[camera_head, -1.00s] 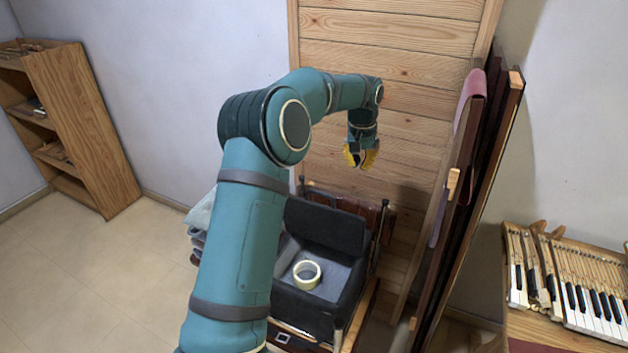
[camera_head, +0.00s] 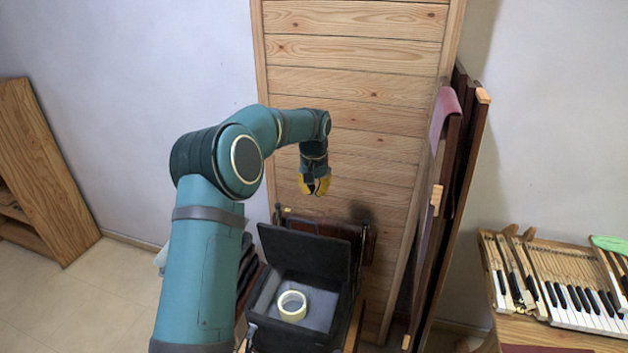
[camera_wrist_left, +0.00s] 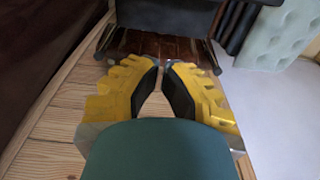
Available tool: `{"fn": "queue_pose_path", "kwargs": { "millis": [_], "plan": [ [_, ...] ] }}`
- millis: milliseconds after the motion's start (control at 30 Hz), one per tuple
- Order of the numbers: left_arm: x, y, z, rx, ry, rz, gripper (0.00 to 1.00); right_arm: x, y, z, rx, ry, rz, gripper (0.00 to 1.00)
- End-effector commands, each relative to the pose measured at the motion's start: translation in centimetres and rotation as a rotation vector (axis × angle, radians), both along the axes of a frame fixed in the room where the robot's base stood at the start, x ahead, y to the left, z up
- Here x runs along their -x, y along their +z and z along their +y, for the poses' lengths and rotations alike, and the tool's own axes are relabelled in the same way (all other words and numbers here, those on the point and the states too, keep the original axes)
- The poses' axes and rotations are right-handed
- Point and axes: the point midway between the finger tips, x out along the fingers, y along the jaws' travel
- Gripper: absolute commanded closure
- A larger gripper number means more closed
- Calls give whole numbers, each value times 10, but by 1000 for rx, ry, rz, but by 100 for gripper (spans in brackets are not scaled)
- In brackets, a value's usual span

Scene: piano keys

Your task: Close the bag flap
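The black bag (camera_head: 262,330) stands open at the lower middle of the head view, with a grey lining and a roll of pale tape (camera_head: 292,306) inside. Its black flap (camera_head: 308,252) stands raised at the back. My left gripper (camera_head: 314,190), with yellow fingers, is above and behind the flap's upper edge, apart from it. The left wrist view shows its fingers (camera_wrist_left: 161,66) with a narrow gap between their tips and nothing held. A black shape at the top of that view may be the flap. My right gripper is out of view.
A wooden plank panel (camera_head: 350,90) rises behind the gripper. Dark boards (camera_head: 450,190) lean to the right of the bag. Piano keys (camera_head: 580,300) lie on a bench at far right. A pale tufted cushion (camera_wrist_left: 285,30) shows in the left wrist view.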

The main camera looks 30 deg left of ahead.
Motion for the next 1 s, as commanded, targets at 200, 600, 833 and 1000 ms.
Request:
{"fn": "queue_pose_path", "kwargs": {
  "millis": [200,600,833,1000],
  "plan": [
    [0,-39,0,0,0,1,100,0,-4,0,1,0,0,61],
    [31,-48,-7,0,0,0,100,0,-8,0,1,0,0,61],
    [34,-49,-8,0,-1,0,100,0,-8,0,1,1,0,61],
    [34,-49,-8,0,0,0,100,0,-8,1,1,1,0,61]
  ]
}}
